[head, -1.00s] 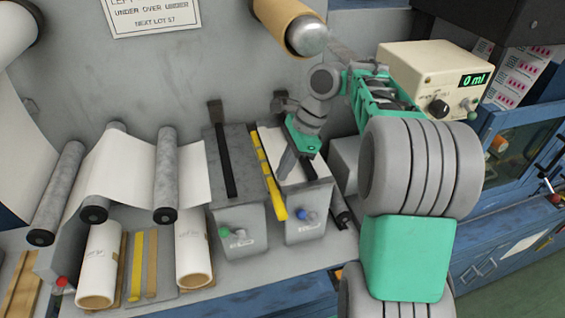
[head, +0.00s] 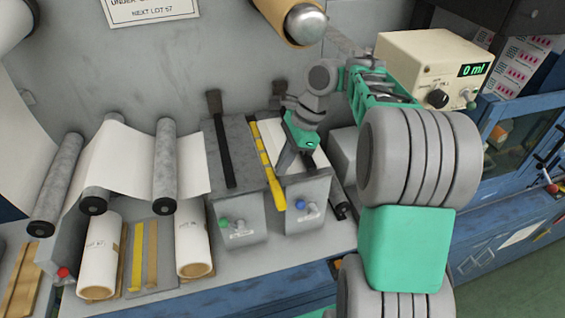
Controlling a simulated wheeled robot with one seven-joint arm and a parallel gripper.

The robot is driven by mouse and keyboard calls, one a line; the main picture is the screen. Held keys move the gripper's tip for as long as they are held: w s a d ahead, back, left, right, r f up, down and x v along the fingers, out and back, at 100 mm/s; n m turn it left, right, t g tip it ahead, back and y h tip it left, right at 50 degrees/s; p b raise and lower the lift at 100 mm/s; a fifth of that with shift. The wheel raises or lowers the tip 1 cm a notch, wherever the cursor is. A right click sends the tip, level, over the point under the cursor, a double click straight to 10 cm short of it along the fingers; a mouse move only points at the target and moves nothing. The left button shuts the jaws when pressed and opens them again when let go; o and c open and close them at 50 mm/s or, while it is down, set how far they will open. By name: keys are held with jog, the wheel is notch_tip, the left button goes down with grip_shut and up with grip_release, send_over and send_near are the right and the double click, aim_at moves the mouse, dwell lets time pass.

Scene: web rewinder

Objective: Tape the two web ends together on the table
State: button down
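The white web (head: 128,160) runs over grey rollers at the left and stops near the left table block (head: 240,207). A black bar (head: 222,150) lies along the top of that block. White web material (head: 312,158) lies on the right table block (head: 318,190). A long yellow strip (head: 268,168) lies along that block's left edge, and its near end hangs past the front.
A brown roll (head: 283,18) sits above the blocks. A beige instrument (head: 432,65) reading "0 ml" stands at the back right.

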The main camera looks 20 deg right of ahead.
jog(key=c, duration=2.2)
grip_release()
jog(key=shift+f, duration=0.1)
jog(key=c, duration=1.7)
grip_release()
